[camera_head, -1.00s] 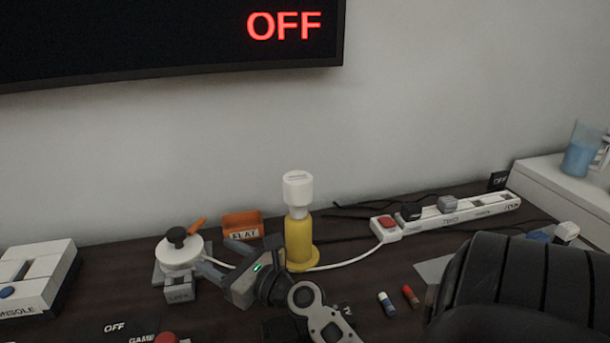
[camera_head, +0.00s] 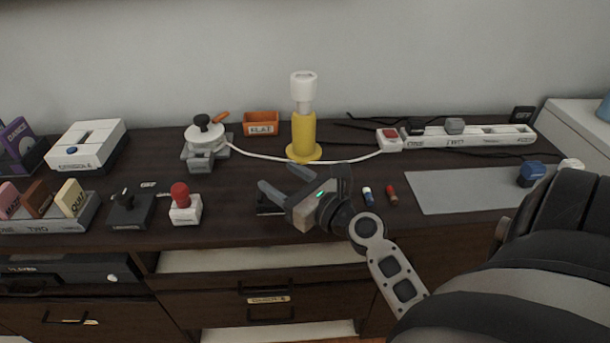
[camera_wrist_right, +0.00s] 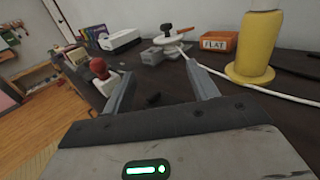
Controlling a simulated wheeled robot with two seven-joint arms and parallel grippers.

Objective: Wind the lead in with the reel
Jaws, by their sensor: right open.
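The reel (camera_head: 204,130) is a white drum with a black knob and an orange handle on a grey block, at the back left of centre. It also shows in the right wrist view (camera_wrist_right: 172,42). The white lead (camera_head: 268,157) runs from the reel past the foot of a yellow stand to the white power strip (camera_head: 470,136). My right gripper (camera_head: 282,182) is open and empty, in front of the yellow stand and to the right of the reel, apart from both. In the right wrist view its fingers (camera_wrist_right: 160,90) are spread, with the reel beyond them. My left gripper is not in view.
The yellow stand (camera_head: 304,137) with a white top stands behind my right gripper. An orange tray (camera_head: 261,123) marked FLAT is beside the reel. A red-knobbed switch (camera_head: 183,205) and a black lever box (camera_head: 130,209) stand at the front left. A grey mat (camera_head: 455,193) lies right.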

